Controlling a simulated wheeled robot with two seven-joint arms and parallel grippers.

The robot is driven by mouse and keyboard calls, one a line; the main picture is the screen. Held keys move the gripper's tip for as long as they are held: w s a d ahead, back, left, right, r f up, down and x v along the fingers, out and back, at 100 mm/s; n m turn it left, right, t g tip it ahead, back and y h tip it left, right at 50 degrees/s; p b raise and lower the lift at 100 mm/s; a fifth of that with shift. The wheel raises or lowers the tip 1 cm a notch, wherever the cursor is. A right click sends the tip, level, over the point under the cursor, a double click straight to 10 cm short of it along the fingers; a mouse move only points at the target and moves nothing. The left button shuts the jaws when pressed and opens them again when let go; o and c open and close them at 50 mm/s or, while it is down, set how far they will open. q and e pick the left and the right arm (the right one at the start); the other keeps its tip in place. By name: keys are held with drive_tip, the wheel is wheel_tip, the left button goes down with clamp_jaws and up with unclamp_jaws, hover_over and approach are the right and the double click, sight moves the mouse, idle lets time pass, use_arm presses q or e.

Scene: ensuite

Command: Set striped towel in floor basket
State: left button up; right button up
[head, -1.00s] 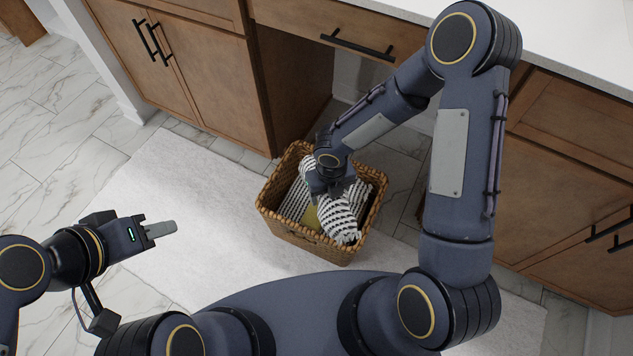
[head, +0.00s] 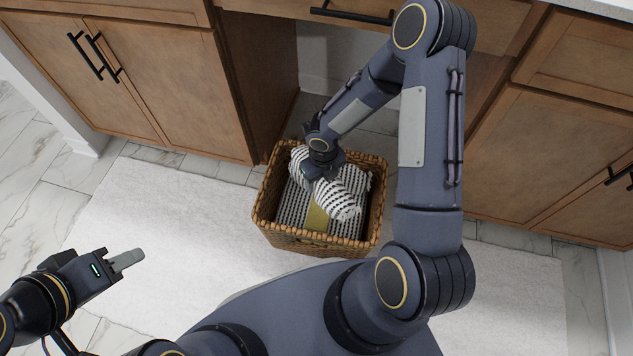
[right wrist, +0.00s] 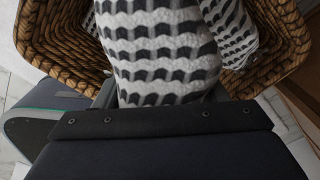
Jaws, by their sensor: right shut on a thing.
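The striped towel (head: 341,201), white with black rows of marks, is bunched up inside the woven floor basket (head: 318,243). My right gripper (head: 322,172) reaches down into the basket and is shut on the towel. In the right wrist view the towel (right wrist: 160,50) bulges up from the jaws, with the basket's wicker wall (right wrist: 55,35) on both sides. The fingertips are hidden by the cloth. My left gripper (head: 127,260) is empty, over the mat to the left of the basket; its fingers overlap from this side, so their gap cannot be seen.
Flat striped cloth (head: 295,201) and a yellow-olive item (head: 317,216) lie in the basket under the towel. The basket stands on a white mat (head: 170,215), by an open gap between wooden cabinets (head: 150,90). The mat left of the basket is clear.

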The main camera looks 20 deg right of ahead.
drive_tip(key=shift+d+r, duration=0.1)
drive_tip(key=shift+f, duration=0.65)
drive_tip(key=o, duration=1.1)
drive_tip(key=shift+r, duration=0.1)
